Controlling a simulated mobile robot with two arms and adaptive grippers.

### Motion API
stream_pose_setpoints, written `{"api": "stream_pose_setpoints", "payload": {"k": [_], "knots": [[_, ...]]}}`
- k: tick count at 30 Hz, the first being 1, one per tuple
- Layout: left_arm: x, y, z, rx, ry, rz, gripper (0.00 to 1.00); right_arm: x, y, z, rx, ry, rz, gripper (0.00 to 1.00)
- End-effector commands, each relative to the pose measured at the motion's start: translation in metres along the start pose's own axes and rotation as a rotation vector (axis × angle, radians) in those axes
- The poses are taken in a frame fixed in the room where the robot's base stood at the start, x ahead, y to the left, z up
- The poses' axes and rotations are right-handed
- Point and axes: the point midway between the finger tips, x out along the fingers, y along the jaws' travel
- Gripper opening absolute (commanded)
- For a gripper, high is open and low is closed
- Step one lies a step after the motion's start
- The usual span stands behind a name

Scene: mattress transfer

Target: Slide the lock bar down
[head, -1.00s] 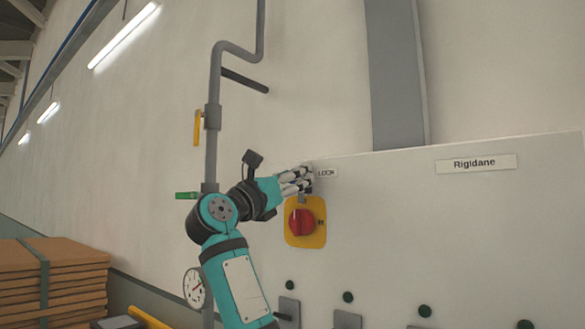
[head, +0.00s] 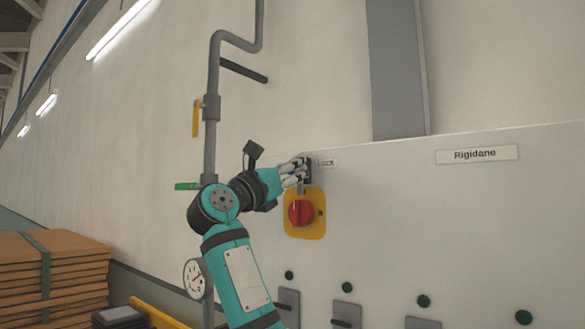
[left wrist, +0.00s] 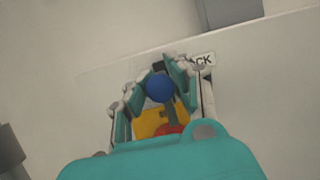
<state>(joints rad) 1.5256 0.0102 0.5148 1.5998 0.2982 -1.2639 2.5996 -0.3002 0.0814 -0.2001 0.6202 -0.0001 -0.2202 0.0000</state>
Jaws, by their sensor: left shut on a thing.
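My left gripper (head: 297,173) is at the top left of the pale cabinet panel, beside the small LOCK label (head: 328,162). In the left wrist view, the fingers (left wrist: 158,92) close around a blue round knob (left wrist: 159,88) at the end of a grey bar (left wrist: 172,113), which I take as the lock bar. In the head view the fingers hide the knob. Just below is a red rotary switch (head: 301,212) on a yellow plate (head: 292,232); it shows partly in the left wrist view, behind the bar. My right gripper is in neither view.
The cabinet (head: 420,220) carries a Rigidane sign (head: 477,155) and a row of green buttons with grey plates below. A grey pipe (head: 211,140) with a yellow handle and a gauge (head: 195,279) runs beside my arm. Stacked brown boards (head: 60,280) stand at lower left.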

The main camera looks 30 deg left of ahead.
Motion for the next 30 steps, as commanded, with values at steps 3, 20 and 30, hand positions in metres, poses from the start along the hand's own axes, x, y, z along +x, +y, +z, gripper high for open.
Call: {"api": "stream_pose_setpoints", "payload": {"k": [3, 20, 30], "knots": [[0.000, 0.000, 0.000, -0.001, 0.001, -0.001, 0.00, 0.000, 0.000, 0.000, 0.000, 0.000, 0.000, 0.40], [-0.023, 0.000, -0.054, -0.002, 0.001, 0.000, 0.00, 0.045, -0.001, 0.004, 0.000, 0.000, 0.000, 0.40], [-0.022, 0.001, -0.057, -0.003, 0.009, -0.001, 0.32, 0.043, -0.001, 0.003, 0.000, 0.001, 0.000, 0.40]]}}
